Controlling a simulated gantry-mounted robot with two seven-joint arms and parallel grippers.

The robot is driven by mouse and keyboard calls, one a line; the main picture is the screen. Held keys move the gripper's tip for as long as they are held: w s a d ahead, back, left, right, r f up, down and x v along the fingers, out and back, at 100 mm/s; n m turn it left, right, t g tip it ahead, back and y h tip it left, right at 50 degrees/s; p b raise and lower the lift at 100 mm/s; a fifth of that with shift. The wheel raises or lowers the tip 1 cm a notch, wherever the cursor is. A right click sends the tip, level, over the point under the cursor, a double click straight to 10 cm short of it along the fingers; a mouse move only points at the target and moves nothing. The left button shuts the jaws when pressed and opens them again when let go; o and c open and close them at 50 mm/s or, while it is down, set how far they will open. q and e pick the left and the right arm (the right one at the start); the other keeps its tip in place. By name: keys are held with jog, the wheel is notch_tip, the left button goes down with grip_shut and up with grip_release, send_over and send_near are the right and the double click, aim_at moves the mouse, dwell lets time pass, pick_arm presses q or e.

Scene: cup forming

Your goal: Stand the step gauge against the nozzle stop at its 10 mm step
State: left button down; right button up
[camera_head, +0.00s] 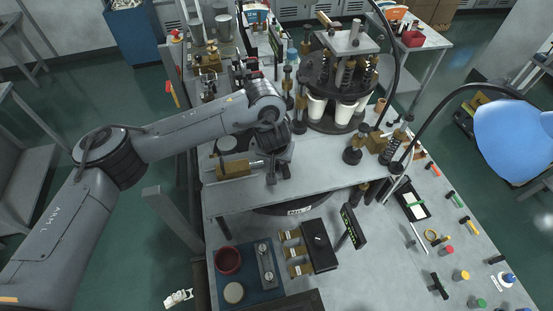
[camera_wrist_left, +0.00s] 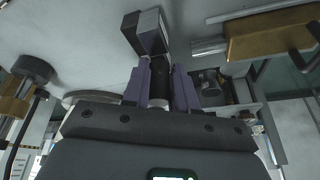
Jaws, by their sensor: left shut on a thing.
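My left gripper (camera_wrist_left: 161,82) has purple fingers in the left wrist view. They are shut on the step gauge (camera_wrist_left: 147,30), a dark piece with pale steel faces that sticks out beyond the fingertips. In the head view the gripper (camera_head: 272,172) is low over the pale worktop, and the gauge there is too small to make out clearly. The likely nozzle stop is a brass block (camera_head: 236,169) with a steel rod, just left of the gripper. It also shows in the left wrist view (camera_wrist_left: 268,36), apart from the gauge. My right gripper is not in view.
A round machine (camera_head: 340,85) with white cups stands at the back right. A blue mat (camera_head: 262,296) with a red bowl (camera_head: 228,261) lies at the front. A black case (camera_head: 319,247) and small coloured tools lie to the right. Brass posts (camera_head: 356,149) stand right of the gripper.

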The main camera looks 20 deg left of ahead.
pick_arm(q)
jog(key=shift+f, duration=0.7)
jog(key=shift+f, duration=0.25)
